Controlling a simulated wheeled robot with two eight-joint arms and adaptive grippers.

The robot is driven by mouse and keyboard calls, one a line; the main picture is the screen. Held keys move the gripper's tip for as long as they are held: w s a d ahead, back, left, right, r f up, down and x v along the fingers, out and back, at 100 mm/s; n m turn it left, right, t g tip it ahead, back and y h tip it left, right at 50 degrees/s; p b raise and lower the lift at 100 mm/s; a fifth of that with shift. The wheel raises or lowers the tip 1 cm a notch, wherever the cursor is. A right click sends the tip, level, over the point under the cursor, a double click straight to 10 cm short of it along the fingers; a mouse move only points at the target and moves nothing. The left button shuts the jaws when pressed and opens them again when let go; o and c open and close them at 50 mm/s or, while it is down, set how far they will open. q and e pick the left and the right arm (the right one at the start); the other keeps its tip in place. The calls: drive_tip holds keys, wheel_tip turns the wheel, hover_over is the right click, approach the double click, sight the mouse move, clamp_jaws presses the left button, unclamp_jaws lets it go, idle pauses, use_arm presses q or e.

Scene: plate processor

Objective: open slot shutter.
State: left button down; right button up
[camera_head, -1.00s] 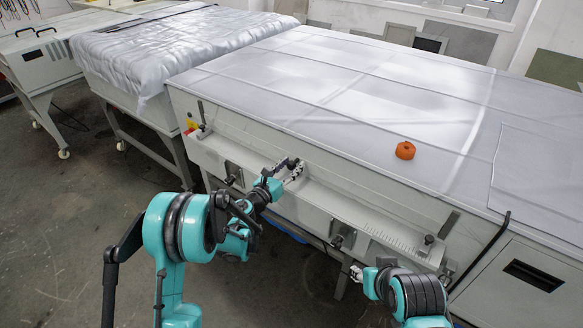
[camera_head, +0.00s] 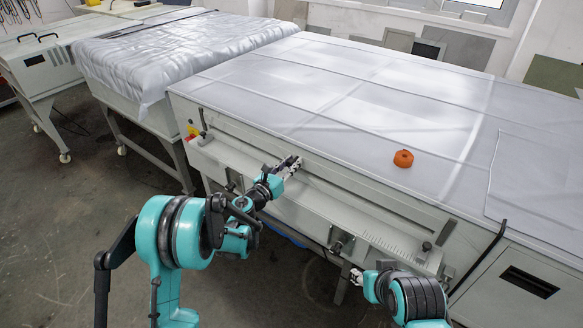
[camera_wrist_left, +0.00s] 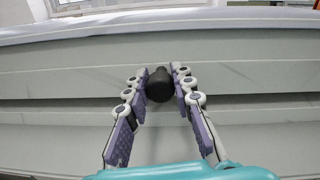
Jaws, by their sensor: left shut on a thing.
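The plate processor's pale front has a long slot shutter strip (camera_head: 345,188) below its top edge. A black round knob (camera_wrist_left: 159,84) sticks out of this front. My left gripper (camera_head: 291,163) is at the front, left of its middle. In the left wrist view its two purple-padded fingers (camera_wrist_left: 160,88) are closed on the knob, one on each side. A dark horizontal band (camera_wrist_left: 240,101) shows on both sides of the fingers. My right gripper (camera_head: 356,275) is low before the front, small and partly hidden; its jaw state is unclear.
An orange round object (camera_head: 403,158) lies on the flat top. Another dark knob (camera_head: 427,246) is at the strip's right end. A ledge (camera_head: 375,236) runs under the strip. A sheet-covered table (camera_head: 140,50) stands at left. Floor left of my left arm is clear.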

use_arm(q)
drive_tip(key=shift+r, duration=0.1)
drive_tip(key=c, duration=1.3)
unclamp_jaws()
drive_tip(key=shift+o, duration=0.2)
drive_tip(key=v, duration=1.2)
